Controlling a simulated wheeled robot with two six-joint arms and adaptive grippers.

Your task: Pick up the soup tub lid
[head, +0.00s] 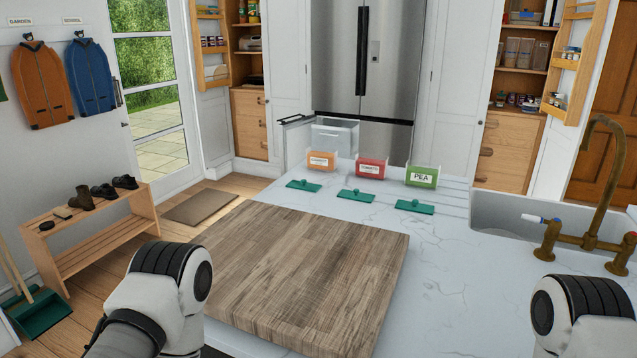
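Three flat green lids with small raised handles lie on the white marble counter: a left lid (303,185), a middle lid (356,196) and a right lid (414,206). Just behind them stand three soup tubs: an orange tub (321,160), a red tub (372,168) and a green tub (422,176) labelled PEA. The other two labels are too small to read surely. Parts of both my arms show at the bottom left and bottom right. Neither of my grippers is in view, and both arms are well short of the lids.
A large wooden board (300,275) covers the near left of the counter (450,270). A sink (505,215) with a brass tap (600,190) is at the right. An open drawer (335,135) juts out behind the tubs, below the steel fridge (364,60). The counter right of the board is clear.

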